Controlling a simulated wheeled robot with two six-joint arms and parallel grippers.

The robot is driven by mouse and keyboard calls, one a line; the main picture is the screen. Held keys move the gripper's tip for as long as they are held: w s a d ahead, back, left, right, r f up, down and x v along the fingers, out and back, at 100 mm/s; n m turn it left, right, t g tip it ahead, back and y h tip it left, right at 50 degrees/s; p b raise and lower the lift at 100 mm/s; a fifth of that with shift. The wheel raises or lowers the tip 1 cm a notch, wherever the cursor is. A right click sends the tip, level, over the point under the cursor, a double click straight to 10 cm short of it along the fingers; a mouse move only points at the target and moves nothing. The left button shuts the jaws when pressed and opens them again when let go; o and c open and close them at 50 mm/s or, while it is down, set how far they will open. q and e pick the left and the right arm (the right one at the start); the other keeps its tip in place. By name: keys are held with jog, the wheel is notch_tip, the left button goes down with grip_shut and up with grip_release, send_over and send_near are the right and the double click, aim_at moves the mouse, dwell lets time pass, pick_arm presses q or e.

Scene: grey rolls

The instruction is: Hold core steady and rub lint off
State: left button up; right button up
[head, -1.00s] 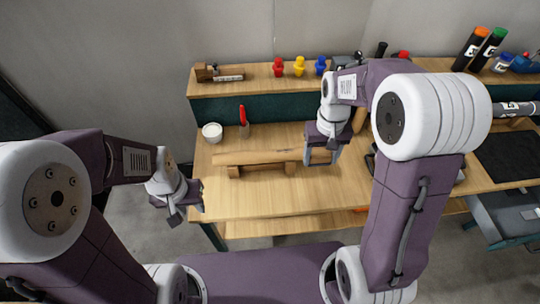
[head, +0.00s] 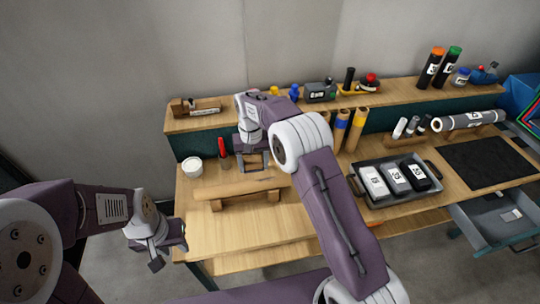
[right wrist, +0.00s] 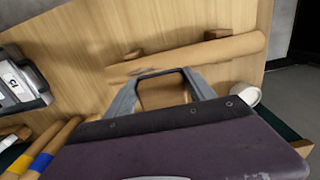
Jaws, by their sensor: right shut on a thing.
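The core, a long tan tube (head: 228,188), lies across a low wooden stand (head: 216,205) near the left end of the bench. It also crosses the right wrist view (right wrist: 225,48). My right gripper (head: 256,168) is just behind the core, right of its middle. In the right wrist view its fingers (right wrist: 160,76) are shut on a brown piece (right wrist: 162,92). Whether that piece touches the core I cannot tell. My left gripper (head: 168,252) is empty, off the bench's front left corner, its fingers apart. I cannot make out lint clearly.
A white cup (head: 192,167) and a red-handled tool (head: 222,150) stand behind the core's left end. A grey tray (head: 395,183) with labelled blocks sits to the right. A shelf (head: 215,118) runs along the back. The bench front is clear.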

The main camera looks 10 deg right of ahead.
jog(key=shift+s+a+f, duration=0.2)
jog(key=shift+s+a, duration=0.05)
jog(key=shift+s, duration=0.05)
notch_tip(320, 180, down, 5)
jog(key=shift+r, duration=0.15)
send_over(282, 180)
jog(key=shift+r, duration=0.1)
jog(key=r, duration=0.3)
jog(key=shift+d, duration=0.25)
jog(key=shift+s+r, duration=0.1)
jog(key=shift+r, duration=0.15)
